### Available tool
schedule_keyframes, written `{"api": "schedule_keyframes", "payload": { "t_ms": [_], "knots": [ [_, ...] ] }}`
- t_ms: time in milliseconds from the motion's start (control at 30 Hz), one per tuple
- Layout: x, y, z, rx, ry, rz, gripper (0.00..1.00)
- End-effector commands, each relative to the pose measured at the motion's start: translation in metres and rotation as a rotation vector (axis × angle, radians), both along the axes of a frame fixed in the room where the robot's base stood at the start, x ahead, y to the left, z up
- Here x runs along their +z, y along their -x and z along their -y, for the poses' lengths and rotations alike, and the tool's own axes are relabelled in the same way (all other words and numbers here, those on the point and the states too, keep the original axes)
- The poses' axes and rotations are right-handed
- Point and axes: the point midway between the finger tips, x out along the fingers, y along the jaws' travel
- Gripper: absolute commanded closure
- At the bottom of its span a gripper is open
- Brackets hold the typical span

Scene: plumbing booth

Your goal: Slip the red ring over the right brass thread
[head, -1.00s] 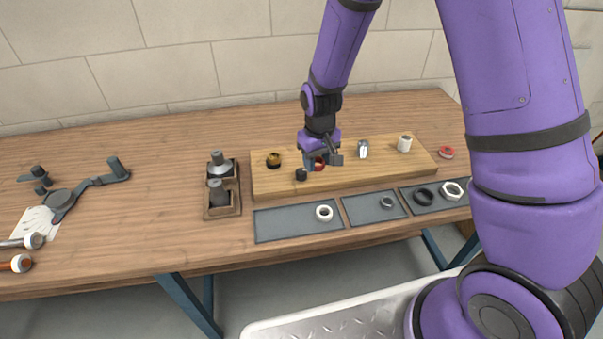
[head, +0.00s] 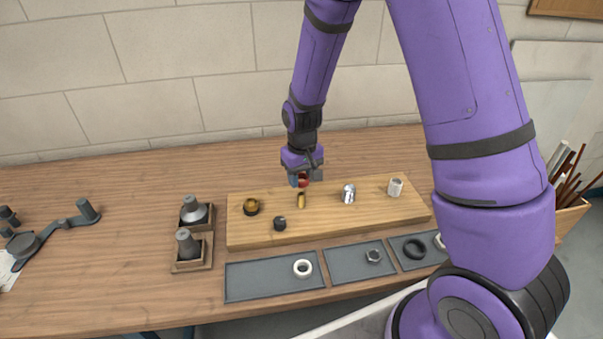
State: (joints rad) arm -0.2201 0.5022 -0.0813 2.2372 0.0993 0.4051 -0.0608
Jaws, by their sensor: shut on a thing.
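My gripper (head: 304,179) is shut on the red ring (head: 303,183), at the back of the wooden board. The ring is small and partly covered by the fingers. The right brass thread (head: 301,201) stands upright on the board, just below the ring in the picture. The ring appears apart from the thread, above or behind it; the exact gap cannot be told. The left brass thread (head: 250,206) is further left and looks to have a dark ring around its base.
The wooden board (head: 330,221) also bears a black stub (head: 280,223), a chrome fitting (head: 348,193) and a white fitting (head: 395,187). Grey trays (head: 247,283) with rings and a nut lie in front. Two dark-grey fittings (head: 187,247) stand in holders at left.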

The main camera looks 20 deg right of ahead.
Motion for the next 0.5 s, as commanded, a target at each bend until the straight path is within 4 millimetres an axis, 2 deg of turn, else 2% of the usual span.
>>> {"api": "schedule_keyframes", "payload": {
  "t_ms": [500],
  "knots": [
    [-0.022,0.0,0.0,0.0,0.0,-0.001,0.78]
  ]
}}
